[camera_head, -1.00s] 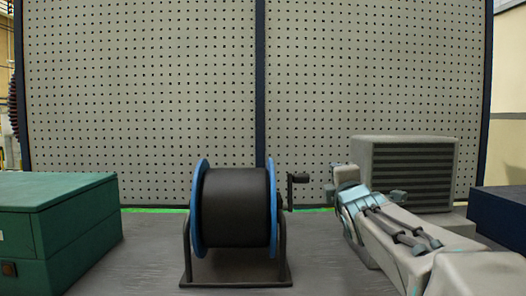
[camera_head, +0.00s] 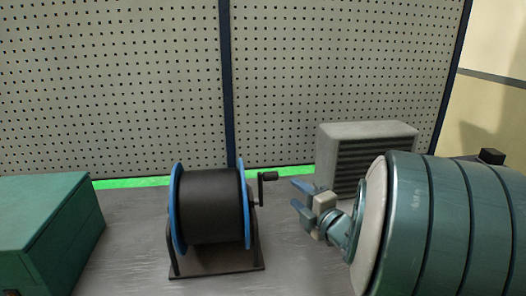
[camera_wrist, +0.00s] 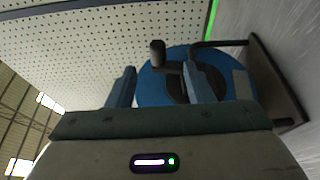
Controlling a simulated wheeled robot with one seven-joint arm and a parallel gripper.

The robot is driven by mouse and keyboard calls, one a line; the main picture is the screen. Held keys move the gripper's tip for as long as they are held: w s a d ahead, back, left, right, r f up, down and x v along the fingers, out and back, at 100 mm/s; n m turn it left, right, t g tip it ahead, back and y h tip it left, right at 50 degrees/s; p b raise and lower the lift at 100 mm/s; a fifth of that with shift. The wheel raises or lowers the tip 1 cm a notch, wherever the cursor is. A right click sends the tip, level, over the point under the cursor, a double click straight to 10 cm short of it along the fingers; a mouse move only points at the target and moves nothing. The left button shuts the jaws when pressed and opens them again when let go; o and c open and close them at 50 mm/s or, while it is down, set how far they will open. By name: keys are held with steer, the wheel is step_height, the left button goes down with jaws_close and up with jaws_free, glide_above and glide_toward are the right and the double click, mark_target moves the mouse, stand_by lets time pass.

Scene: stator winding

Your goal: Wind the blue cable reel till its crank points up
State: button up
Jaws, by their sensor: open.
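The cable reel (camera_head: 210,205) has blue flanges and a black drum, and sits in a dark stand on the grey bench. Its black crank (camera_head: 268,177) is on the right side; the arm rises from the hub and the knob sticks out to the right. My gripper (camera_head: 297,197) is open and empty, right of the crank, with a small gap between them. In the wrist view the fingers (camera_wrist: 160,82) are apart, with the crank knob (camera_wrist: 157,53) showing beyond and between them, in front of the blue flange (camera_wrist: 150,88). Contact is not visible.
A green box (camera_head: 45,225) stands at the left. A grey vented unit (camera_head: 365,150) is behind my gripper, and a pegboard wall (camera_head: 120,80) closes the back. A green strip (camera_head: 130,182) runs along the bench's rear. Bare bench (camera_head: 135,245) lies between box and reel.

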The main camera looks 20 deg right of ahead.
steer(key=w+a+p, duration=0.3)
steer(key=w, duration=0.9)
steer(key=shift+w+a+y+p, duration=0.3)
steer(key=shift+w+a+p, duration=0.05)
steer(key=shift+r, duration=0.1)
steer(key=shift+c, duration=0.4)
jaws_close()
